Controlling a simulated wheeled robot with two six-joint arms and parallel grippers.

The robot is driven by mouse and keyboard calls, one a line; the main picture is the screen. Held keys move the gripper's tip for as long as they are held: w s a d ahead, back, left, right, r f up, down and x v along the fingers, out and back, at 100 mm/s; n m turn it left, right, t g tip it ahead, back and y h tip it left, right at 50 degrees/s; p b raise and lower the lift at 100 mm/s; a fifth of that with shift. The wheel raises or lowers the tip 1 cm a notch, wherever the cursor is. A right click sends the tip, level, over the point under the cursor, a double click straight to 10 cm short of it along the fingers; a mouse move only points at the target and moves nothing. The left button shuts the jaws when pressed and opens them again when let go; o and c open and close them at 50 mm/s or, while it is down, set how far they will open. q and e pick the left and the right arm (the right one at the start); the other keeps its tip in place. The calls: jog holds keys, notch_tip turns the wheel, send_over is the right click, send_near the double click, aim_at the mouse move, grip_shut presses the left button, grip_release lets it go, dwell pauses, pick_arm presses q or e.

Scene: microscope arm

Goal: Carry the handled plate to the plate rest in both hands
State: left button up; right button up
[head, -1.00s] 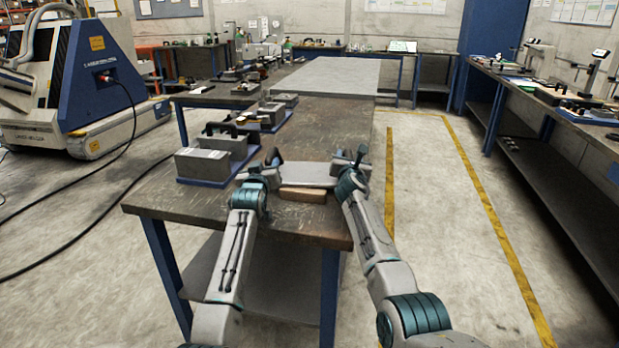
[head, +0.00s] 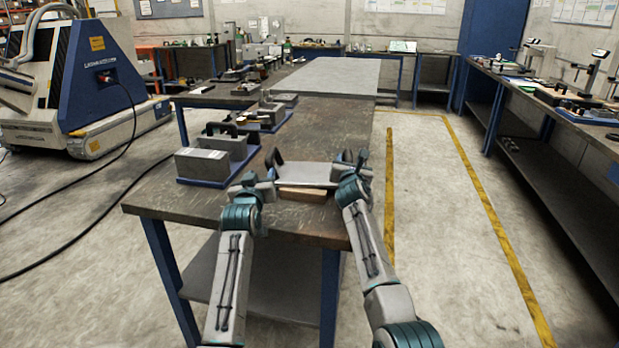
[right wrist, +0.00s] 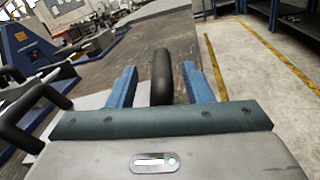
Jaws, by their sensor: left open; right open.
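The handled plate (head: 310,174) is a flat grey plate near the table's front edge, with an upright black handle (head: 272,160) on its left and another at its right. My left gripper (head: 263,178) is open at the plate's left side, close to the near end of that handle; whether the handle lies between its fingers is unclear. My right gripper (head: 352,168) is open at the right handle. In the right wrist view, its blue fingers (right wrist: 160,88) stand apart on either side of the black handle (right wrist: 162,75). I cannot surely identify the plate rest.
A light wooden block (head: 301,193) lies at the plate's near edge. Blue trays (head: 200,182) with grey boxes stand along the table's left side. The table (head: 330,120) is clear beyond the plate. A bench (head: 540,110) runs along the right.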

jog(key=s, duration=0.9)
jog(key=shift+a, duration=0.45)
jog(key=shift+f, duration=0.1)
